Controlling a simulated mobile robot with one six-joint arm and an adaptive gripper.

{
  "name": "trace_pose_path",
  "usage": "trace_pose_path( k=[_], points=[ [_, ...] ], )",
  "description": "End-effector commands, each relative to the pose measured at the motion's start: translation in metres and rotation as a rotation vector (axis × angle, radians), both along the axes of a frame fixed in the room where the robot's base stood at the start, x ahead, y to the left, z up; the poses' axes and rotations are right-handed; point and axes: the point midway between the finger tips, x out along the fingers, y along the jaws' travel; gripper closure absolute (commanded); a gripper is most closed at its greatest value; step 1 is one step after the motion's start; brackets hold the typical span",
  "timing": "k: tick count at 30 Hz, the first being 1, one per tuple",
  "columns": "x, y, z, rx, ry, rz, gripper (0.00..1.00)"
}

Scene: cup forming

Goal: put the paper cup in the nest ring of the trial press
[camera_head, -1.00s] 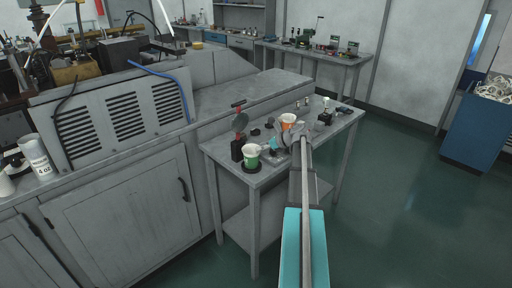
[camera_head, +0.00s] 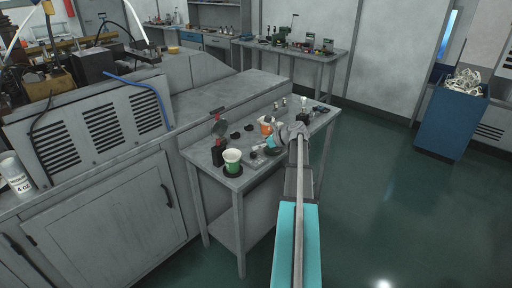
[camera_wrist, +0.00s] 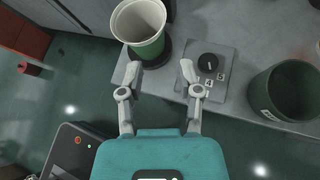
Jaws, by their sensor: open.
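A paper cup, white with a green band (camera_head: 232,161), stands upright at the near left of the small grey table. It sits on a black ring-shaped base (camera_head: 232,172); I cannot tell whether this is the nest ring. In the wrist view the cup (camera_wrist: 139,22) is at the top left, its open mouth showing, beyond my fingertips. My gripper (camera_wrist: 158,76) is open, with nothing between the fingers. In the head view my gripper (camera_head: 271,143) is over the table, right of the cup and apart from it.
An orange and white cup (camera_head: 266,127) stands farther back. The wrist view shows a grey plate with a black knob and numbers (camera_wrist: 213,82) and a dark round container (camera_wrist: 291,94) at right. A vented grey cabinet (camera_head: 95,130) is left.

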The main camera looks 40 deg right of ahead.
Motion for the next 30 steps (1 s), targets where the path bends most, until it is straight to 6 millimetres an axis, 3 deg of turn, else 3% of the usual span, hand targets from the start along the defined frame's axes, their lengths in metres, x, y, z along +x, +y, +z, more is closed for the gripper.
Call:
trace_pose_path(
  k=[20,26,30],
  points=[
    [0.002,0.006,-0.001,-0.013,0.002,0.015,0.55],
    [0.011,0.041,-0.009,-0.102,0.009,0.113,0.55],
    [0.020,0.086,-0.019,-0.220,0.014,0.247,0.55]
  ],
)
